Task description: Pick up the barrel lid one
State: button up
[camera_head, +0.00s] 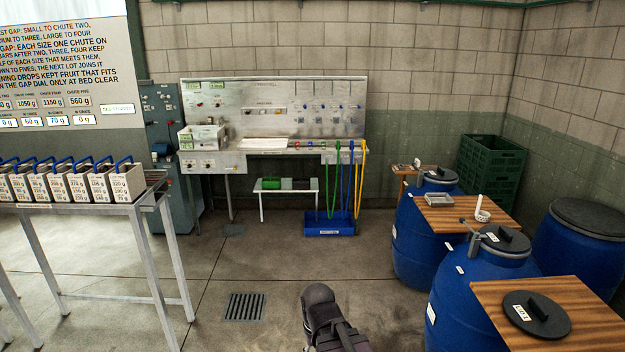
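A dark round lid (552,325) with a raised bar handle lies flat on a wooden board at the lower right. Its white label appears to read "LID 1", in small, unclear print. Similar dark lids sit on the blue barrels: one on the middle barrel (475,292), one on the barrel behind it (415,235). A dark part of my arm shows at the bottom centre, well left of the lid on the board. My gripper's fingers are not in view.
The wooden board (595,330) under the lid is at the lower right edge. Another dark-topped barrel (575,255) stands at the far right, green crates (490,165) behind. A metal rack (150,240) stands left. The floor (380,315) between rack and barrels is clear, with a drain grate (245,307).

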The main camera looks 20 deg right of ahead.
aim_at(537, 314)
jog(key=z, duration=0.7)
jog(key=i, duration=0.95)
jog(key=z, duration=0.5)
